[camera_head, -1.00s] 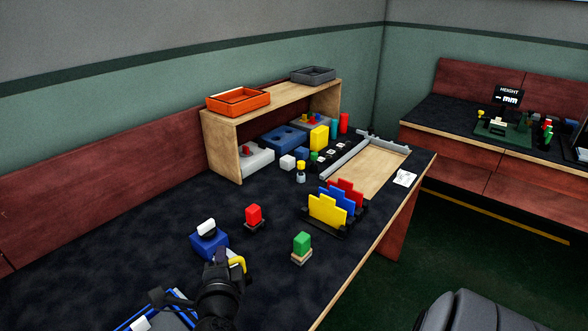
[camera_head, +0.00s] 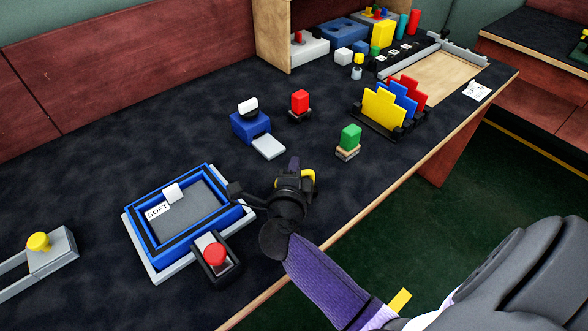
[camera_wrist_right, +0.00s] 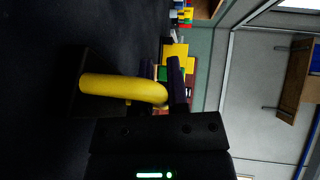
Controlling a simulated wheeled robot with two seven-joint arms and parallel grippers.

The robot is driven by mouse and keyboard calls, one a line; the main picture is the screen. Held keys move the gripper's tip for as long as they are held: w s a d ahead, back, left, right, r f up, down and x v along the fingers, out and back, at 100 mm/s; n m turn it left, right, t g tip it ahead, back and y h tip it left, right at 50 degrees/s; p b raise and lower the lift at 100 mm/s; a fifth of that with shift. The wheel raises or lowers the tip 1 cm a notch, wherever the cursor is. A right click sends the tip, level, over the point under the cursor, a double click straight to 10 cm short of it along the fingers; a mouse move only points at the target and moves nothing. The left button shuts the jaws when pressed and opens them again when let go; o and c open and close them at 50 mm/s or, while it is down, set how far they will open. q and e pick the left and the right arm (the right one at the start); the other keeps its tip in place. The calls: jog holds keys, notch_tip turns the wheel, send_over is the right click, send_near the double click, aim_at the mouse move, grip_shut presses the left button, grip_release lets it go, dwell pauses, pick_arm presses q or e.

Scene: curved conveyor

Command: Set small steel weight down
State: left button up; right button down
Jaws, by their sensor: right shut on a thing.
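My right gripper (camera_head: 296,168) is shut on a dark piece with a yellow handle, which I take as the small steel weight. In the head view only its curved yellow handle (camera_head: 308,180) shows, beside the dark jaws above the table. In the right wrist view the yellow handle (camera_wrist_right: 122,88) lies across the front of the gripper, with a dark block (camera_wrist_right: 88,98) at its left end. The jaws hide part of the weight, and I cannot tell whether it touches the table. My left gripper is not in view.
Left of the gripper lies a blue-rimmed tray (camera_head: 148,236) marked SOFT, with a red button (camera_head: 214,254) in front. Behind stand a blue device (camera_head: 250,127) with a pale plate (camera_head: 268,146), a red block (camera_head: 300,101) and a green block (camera_head: 350,137). The table edge is close right.

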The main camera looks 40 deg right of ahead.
jog(key=c, duration=1.1)
grip_release()
jog(key=shift+f, duration=0.15)
jog(key=o, duration=0.5)
jog(key=shift+s+a+r, duration=0.2)
jog(key=shift+s+r, duration=0.05)
jog(key=shift+r, duration=0.05)
jog(key=p+v, duration=0.2)
jog(key=v, duration=0.4)
jog(key=shift+s+a+p, duration=0.15)
jog(key=shift+p, duration=0.15)
jog(key=shift+s+a+r, duration=0.1)
jog(key=shift+s+a, duration=0.05)
jog(key=shift+a, duration=0.05)
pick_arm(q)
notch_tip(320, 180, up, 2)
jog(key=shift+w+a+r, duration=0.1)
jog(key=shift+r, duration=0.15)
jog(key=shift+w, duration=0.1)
